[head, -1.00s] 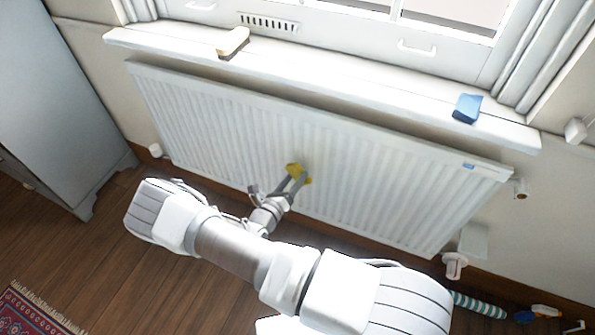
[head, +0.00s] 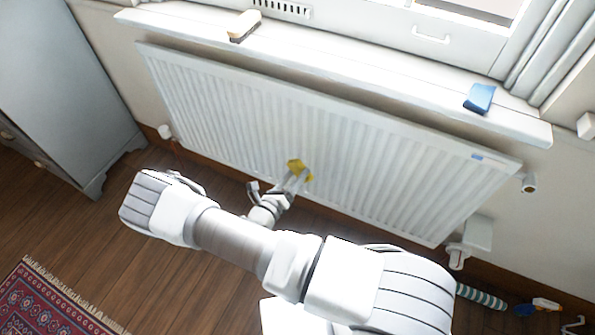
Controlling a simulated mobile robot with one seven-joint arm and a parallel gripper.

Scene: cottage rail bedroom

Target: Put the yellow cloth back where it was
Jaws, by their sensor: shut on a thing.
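The yellow cloth (head: 296,165) is a small crumpled piece in front of the white radiator (head: 400,150). My gripper (head: 300,176) is shut on the cloth, and yellow shows at and beyond its fingertips. I cannot tell whether the cloth touches the radiator. My arm hides part of the floor and the radiator's lower edge.
The white windowsill (head: 350,62) above the radiator holds a cream-and-dark block (head: 244,25) and a blue folded cloth (head: 479,98). A grey cabinet (head: 60,90) stands left. A striped roll (head: 481,297) and small items lie on the floor at right. A patterned rug (head: 50,305) lies lower left.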

